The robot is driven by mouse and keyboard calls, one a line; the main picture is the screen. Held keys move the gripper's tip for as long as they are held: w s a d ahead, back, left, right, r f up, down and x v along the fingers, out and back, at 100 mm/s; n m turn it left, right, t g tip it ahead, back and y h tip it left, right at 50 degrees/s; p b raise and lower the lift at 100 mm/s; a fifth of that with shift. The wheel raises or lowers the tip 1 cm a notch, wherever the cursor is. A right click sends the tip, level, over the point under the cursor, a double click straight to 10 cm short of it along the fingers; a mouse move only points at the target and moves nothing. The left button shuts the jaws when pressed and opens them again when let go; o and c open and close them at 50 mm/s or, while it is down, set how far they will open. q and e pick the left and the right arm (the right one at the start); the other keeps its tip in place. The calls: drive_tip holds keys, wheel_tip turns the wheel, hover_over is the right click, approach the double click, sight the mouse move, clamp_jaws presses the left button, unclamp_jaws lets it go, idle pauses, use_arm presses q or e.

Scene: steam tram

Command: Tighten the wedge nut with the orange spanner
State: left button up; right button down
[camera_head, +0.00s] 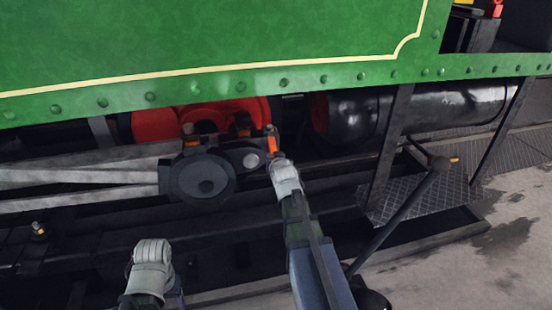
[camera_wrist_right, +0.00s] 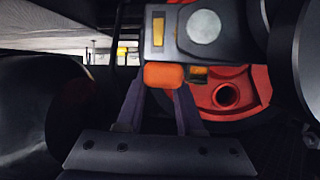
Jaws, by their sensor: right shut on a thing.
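The orange spanner (camera_head: 271,138) shows as a short upright orange piece just right of the dark rod end. In the right wrist view, a rounded orange end (camera_wrist_right: 164,76) of it sits between my fingertips. My right gripper (camera_wrist_right: 160,90) is shut on it, close in front of the dark block (camera_wrist_right: 180,45) with a pale round disc and a brass-coloured insert. The spanner's far end is hidden. I cannot make out the wedge nut for certain. In the head view, my left gripper (camera_head: 150,255) is low at left, apart from the machinery; its fingers cannot be made out.
Steel rods (camera_head: 90,175) run left from the round dark rod end (camera_head: 203,178). A red wheel (camera_head: 215,115) is behind. The green riveted side sheet (camera_head: 200,50) overhangs above. A black cylinder (camera_head: 350,115) and a tread-plate step (camera_head: 400,205) are to the right. Open floor lies at lower right.

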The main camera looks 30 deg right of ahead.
drive_tip(key=shift+w+a+r+m+g+h, duration=0.15)
drive_tip(key=shift+w+a+m+h, duration=0.25)
drive_tip(key=shift+a, duration=0.4)
drive_tip(key=shift+w+a+f+m+g+h, duration=0.1)
drive_tip(key=shift+w+a+m+g+h, duration=0.15)
drive_tip(key=shift+a+m+h, duration=0.4)
drive_tip(key=shift+a, duration=0.15)
drive_tip(key=shift+r, duration=0.1)
drive_tip(key=shift+w+a+r+m+g+h+p, duration=0.1)
drive_tip(key=shift+w+a+m+g+h+p, duration=0.2)
drive_tip(key=shift+w+a, duration=0.35)
drive_tip(key=shift+w+a+m+g+h+p, duration=0.1)
drive_tip(key=shift+w+a+m+g+h, duration=0.25)
drive_tip(key=shift+a, duration=0.4)
drive_tip(key=shift+w, duration=0.1)
drive_tip(key=shift+w+a+r+m+g+h, duration=0.1)
drive_tip(key=shift+w+a+m+g+h, duration=0.75)
drive_tip(key=shift+w+a, duration=0.4)
drive_tip(key=shift+s+d+t+y, duration=0.25)
drive_tip(key=shift+s+t, duration=0.05)
drive_tip(key=shift+s, duration=0.05)
